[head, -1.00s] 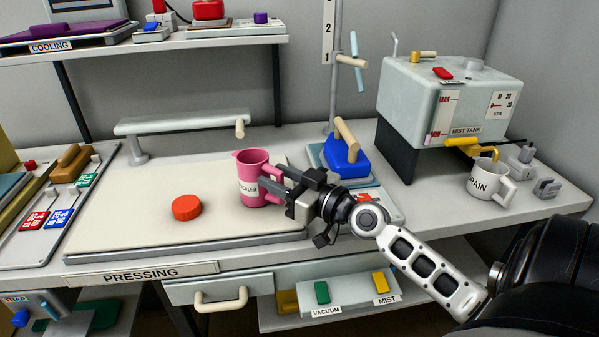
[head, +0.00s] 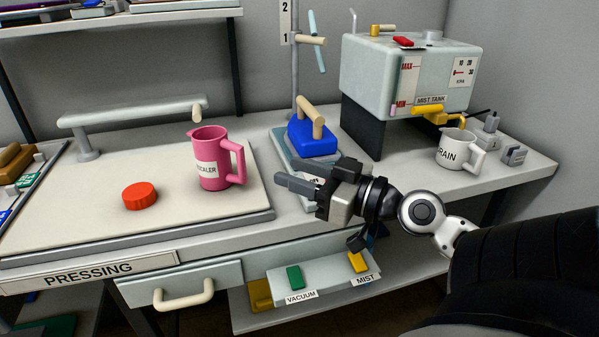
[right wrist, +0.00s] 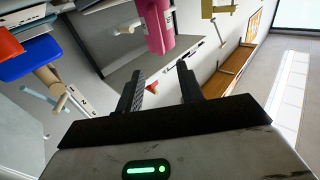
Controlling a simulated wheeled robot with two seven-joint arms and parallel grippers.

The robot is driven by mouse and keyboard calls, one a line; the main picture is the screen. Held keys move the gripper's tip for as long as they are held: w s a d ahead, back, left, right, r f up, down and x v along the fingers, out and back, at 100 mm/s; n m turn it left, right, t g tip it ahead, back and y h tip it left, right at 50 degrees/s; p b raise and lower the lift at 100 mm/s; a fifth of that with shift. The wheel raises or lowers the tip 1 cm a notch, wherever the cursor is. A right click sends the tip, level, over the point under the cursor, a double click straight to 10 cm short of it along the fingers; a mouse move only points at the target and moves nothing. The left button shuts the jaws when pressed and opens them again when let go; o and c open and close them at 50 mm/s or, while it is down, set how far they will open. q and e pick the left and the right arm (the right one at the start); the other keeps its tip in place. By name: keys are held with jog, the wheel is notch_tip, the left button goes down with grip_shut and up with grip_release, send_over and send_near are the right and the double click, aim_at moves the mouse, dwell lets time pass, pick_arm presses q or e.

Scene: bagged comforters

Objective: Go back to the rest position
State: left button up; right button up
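My right gripper (head: 284,184) is in the head view, right of the pink jug and in front of the blue iron. In the right wrist view its two fingers (right wrist: 160,82) stand apart with nothing between them. The pink jug (head: 208,172), labelled as a scaler or descaler, stands upright on the pressing board (head: 90,210), apart from the gripper, its handle to the right. Part of it also shows at the top of the right wrist view (right wrist: 157,27). My left gripper is not in view.
A red round cap (head: 140,195) lies on the board. The blue iron (head: 313,138) stands behind the gripper. The mist tank (head: 408,75) and white drain mug (head: 452,148) are at the right. The drawer (head: 180,285) and the vacuum and mist tray (head: 320,281) are below the table edge.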

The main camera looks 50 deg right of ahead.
dwell(0.4)
